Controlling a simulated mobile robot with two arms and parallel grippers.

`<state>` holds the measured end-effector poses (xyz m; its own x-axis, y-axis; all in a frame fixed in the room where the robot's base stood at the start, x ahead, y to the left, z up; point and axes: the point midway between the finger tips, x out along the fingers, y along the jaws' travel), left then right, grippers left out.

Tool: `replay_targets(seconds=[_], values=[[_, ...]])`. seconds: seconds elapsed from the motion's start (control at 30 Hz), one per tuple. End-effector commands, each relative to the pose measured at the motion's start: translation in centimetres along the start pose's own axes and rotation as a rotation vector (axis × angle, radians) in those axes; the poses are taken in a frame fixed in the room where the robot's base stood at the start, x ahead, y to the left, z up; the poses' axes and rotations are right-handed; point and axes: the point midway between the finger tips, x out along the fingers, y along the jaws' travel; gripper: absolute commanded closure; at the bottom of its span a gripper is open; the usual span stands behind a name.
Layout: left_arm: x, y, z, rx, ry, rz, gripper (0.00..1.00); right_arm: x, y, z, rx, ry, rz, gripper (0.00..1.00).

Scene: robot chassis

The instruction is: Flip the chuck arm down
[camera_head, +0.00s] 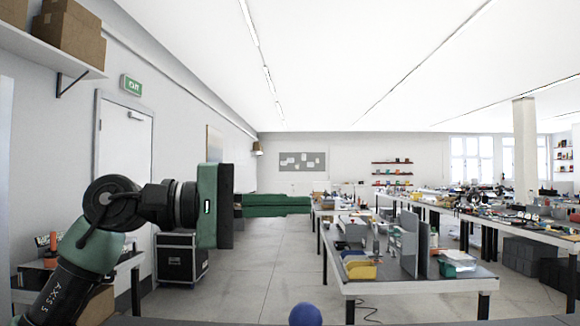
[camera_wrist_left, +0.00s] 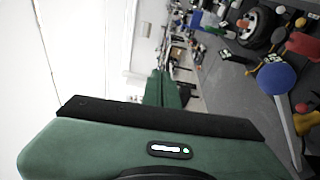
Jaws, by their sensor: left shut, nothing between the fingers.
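My left gripper (camera_head: 300,205) reaches in from the left at mid-height in the head view, its green fingers pointing right, shut and empty. In the left wrist view its fingers (camera_wrist_left: 160,80) are together with nothing between them. The fingers overlap the far end of a workbench in the picture, and I cannot tell their distance from it. I cannot make out the chuck arm in either view. My right gripper is not in view.
A workbench (camera_head: 420,287) with bins and tools stands at the right. In the wrist view a blue round thing (camera_wrist_left: 277,78) and a black wheel-like thing (camera_wrist_left: 256,27) lie on a grey surface. A blue ball (camera_head: 305,314) shows at the bottom edge. The floor (camera_head: 265,265) between is clear.

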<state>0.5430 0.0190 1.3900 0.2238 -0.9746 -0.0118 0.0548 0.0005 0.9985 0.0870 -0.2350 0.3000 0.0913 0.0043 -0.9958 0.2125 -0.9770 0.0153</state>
Motion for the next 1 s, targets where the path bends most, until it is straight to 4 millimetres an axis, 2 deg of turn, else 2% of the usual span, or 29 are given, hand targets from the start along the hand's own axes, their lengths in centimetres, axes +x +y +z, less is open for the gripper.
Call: replay_targets(seconds=[0.03, 0.1, 0.3, 0.67, 0.7, 0.8, 0.83, 1.0], values=[[0.0, 1.4, 0.1, 0.003, 0.001, 0.002, 1.00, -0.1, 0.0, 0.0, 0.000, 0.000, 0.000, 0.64], [0.0, 2.7, 0.1, 0.003, 0.001, 0.002, 1.00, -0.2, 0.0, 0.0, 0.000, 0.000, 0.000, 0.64], [-0.1, 5.1, 0.2, 0.001, 0.001, 0.001, 1.00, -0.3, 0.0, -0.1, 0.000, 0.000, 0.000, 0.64], [-0.1, 5.6, 0.2, 0.000, 0.000, 0.000, 1.00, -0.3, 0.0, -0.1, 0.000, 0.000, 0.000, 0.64], [-0.1, 5.6, 0.2, 0.000, 0.000, 0.000, 1.00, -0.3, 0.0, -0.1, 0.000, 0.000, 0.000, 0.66], [-0.1, 5.6, 0.2, 0.000, 0.000, 0.000, 1.00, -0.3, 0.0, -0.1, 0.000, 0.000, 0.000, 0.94], [-0.1, 5.6, 0.2, 0.000, 0.000, 0.000, 1.00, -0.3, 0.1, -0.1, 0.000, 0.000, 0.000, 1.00], [0.2, 5.2, 0.2, -0.035, -0.015, 0.022, 1.00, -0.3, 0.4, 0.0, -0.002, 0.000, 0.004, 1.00]])
